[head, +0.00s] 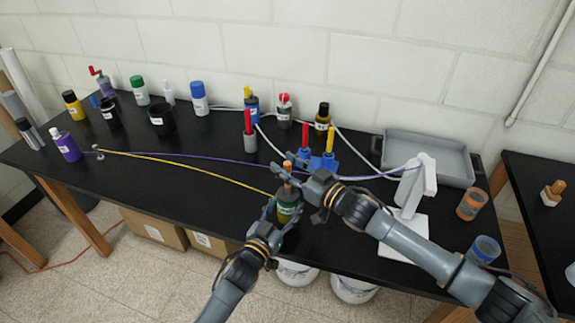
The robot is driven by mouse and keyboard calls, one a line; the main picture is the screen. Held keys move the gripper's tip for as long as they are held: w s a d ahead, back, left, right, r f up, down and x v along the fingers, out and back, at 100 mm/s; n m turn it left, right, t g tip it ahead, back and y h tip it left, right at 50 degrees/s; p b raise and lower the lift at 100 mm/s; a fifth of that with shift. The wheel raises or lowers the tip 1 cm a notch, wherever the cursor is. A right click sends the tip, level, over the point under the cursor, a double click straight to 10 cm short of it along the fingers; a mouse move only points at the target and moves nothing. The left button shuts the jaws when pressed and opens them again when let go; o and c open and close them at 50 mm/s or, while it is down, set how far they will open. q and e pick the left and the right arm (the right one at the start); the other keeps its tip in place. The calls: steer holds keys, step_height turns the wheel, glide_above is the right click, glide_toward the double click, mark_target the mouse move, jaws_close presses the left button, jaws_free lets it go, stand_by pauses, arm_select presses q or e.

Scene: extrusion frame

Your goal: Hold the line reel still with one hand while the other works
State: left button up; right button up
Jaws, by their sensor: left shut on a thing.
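The line reel appears to be the dark green, labelled item (288,212) near the front edge of the black bench, partly hidden by both grippers. My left gripper (282,205) is shut on its body from the front. My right gripper (288,174) comes from the right at the reel's top, beside a small orange-brown tip (287,165). Whether its fingers touch the tip is unclear. A yellow line (200,168) runs from a small metal post (99,153) at the left to the reel.
A purple line (200,158) crosses the bench behind. A white stand (408,195), grey tray (428,158) and orange jar (471,204) are right. Bottles line the back. The left middle bench is mostly clear.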

jaws_close()
steer(key=shift+a, duration=0.1)
steer(key=shift+a+n+g+y, duration=0.2)
steer(key=shift+n+g+y, duration=0.3)
steer(key=shift+n+g, duration=0.1)
steer(key=n+g+y, duration=0.2)
steer(key=g, duration=0.1)
steer(key=shift+a+n+g, duration=0.3)
steer(key=shift+n, duration=0.1)
steer(key=shift+s+a+n+g+y, duration=0.1)
steer(key=shift+a+n+g+y, duration=0.15)
steer(key=shift+n+g, duration=0.45)
steer(key=shift+s+a+n+g+y, duration=0.1)
steer(key=shift+n+g+y, duration=0.3)
steer(key=shift+g, duration=0.65)
steer(key=shift+s+a+n+g+y, duration=0.1)
steer(key=shift+a+n+g+y, duration=0.1)
steer(key=shift+n+g, duration=0.55)
steer(key=shift+g, duration=0.4)
steer(key=shift+s+g, duration=0.2)
steer(key=shift+g, duration=0.1)
